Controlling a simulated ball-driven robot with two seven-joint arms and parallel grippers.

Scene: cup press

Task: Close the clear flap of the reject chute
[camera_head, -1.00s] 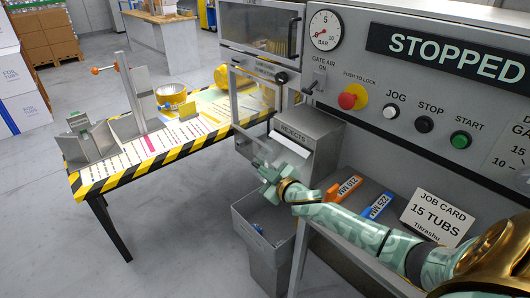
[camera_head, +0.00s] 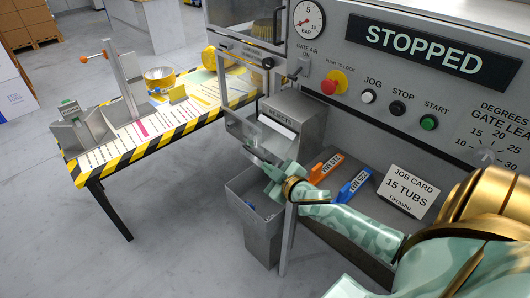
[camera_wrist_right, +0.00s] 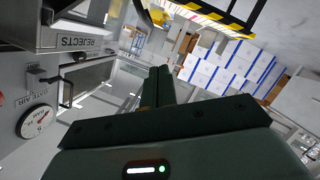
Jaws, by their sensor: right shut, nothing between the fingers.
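The grey reject chute (camera_head: 305,117), labelled REJECTS, is fixed to the machine front and also shows in the right wrist view (camera_wrist_right: 105,42). A faint clear panel, which looks like the flap (camera_head: 238,127), stands out to the left of the chute; its edges are hard to make out. My right gripper (camera_head: 254,158) is shut and empty, just below and beside the panel, in front of the chute. I cannot tell whether they touch. In the right wrist view its fingers (camera_wrist_right: 159,86) lie together with nothing between them. My left gripper is not in view.
A grey bin (camera_head: 262,232) with a few blue bits stands under the chute. An orange holder (camera_head: 325,167) and a blue one (camera_head: 354,186) lie on the ledge near the job card (camera_head: 409,190). A striped table (camera_head: 150,150) is at left.

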